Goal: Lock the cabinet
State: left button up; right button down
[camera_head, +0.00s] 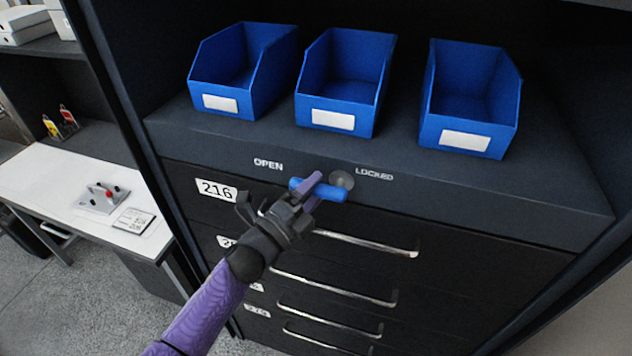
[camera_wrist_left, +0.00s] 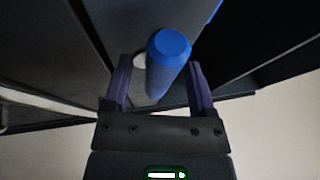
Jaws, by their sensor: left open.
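The dark cabinet (camera_head: 560,215) has several drawers with metal bar handles. On its top front edge a blue lock handle (camera_head: 322,190) juts from a round grey hub (camera_head: 342,180), between the words OPEN and LOCKED. The handle points left, toward the OPEN side. My left gripper (camera_head: 296,196) is at the handle's left end and partly covers it. In the left wrist view the blue handle (camera_wrist_left: 168,62) stands between the two purple fingers of my open left gripper (camera_wrist_left: 160,88), with a gap at the left finger. My right gripper is not in view.
Three blue bins (camera_head: 340,85) with white labels stand on the cabinet top, behind the handle. Drawer handles (camera_head: 368,243) stick out below my gripper. A white workbench (camera_head: 75,190) with small items is at the left.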

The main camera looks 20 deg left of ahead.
pick_arm(q)
jog(key=shift+w+d+r, duration=0.1)
jog(key=shift+w+d, duration=0.05)
jog(key=shift+w, duration=0.2)
grip_shut()
dwell(1.2)
